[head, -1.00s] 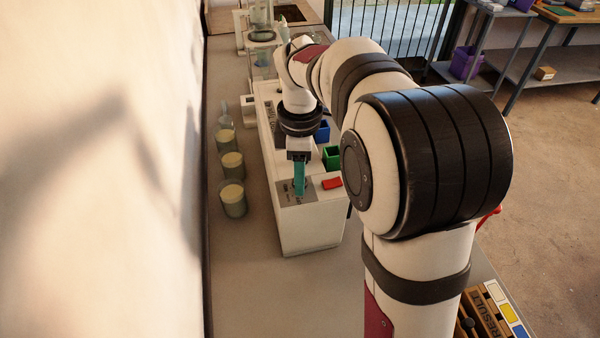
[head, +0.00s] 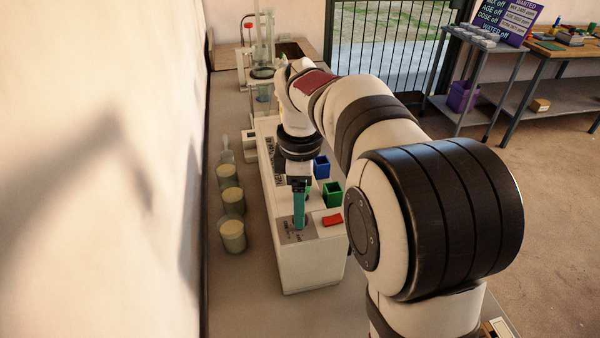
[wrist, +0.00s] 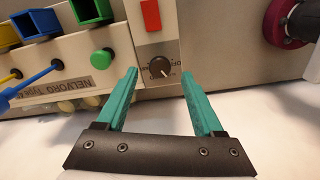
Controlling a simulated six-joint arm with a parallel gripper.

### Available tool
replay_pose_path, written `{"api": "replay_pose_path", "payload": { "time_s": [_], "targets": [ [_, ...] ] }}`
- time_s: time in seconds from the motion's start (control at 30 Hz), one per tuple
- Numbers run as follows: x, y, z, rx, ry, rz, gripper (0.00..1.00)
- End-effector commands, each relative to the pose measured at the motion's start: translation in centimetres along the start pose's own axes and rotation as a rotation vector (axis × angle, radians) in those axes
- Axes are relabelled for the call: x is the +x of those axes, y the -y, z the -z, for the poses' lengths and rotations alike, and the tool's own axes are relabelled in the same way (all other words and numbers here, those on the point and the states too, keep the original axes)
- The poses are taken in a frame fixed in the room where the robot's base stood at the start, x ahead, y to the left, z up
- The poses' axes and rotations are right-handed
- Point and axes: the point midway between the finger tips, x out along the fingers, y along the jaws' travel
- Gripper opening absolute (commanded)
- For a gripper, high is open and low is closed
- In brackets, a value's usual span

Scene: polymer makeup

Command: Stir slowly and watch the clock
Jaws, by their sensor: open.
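A white control box (head: 310,265) stands on the bench in the head view. A dark round knob (wrist: 160,67) with a pale pointer sits on a grey plate on the box, below a red block (wrist: 151,15). The red block also shows in the head view (head: 332,220). My gripper (wrist: 160,74) is open, its two teal fingers to either side of the knob with gaps showing. In the head view my gripper (head: 299,228) points down over the box's near end and hides the knob. I cannot make out a clock.
A green bin (head: 331,196) and a blue bin (head: 321,167) sit along the box. Several filled jars (head: 232,236) stand on its left near the wall. Glassware (head: 263,45) stands at the far end. A purple sign (head: 512,22) reads "MIX off" among other lines.

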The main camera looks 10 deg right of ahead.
Motion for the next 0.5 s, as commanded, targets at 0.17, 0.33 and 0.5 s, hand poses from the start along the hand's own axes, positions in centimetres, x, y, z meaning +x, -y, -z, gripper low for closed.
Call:
{"api": "replay_pose_path", "payload": {
  "time_s": [0.17, 0.33, 0.5],
  "targets": [
    [-5.9, -0.1, 0.0, 0.000, -0.002, -0.007, 0.69],
    [-10.5, -0.1, 0.0, 0.001, -0.002, -0.007, 0.69],
    [-12.7, -0.1, 0.0, -0.001, 0.000, -0.003, 0.69]
  ]
}}
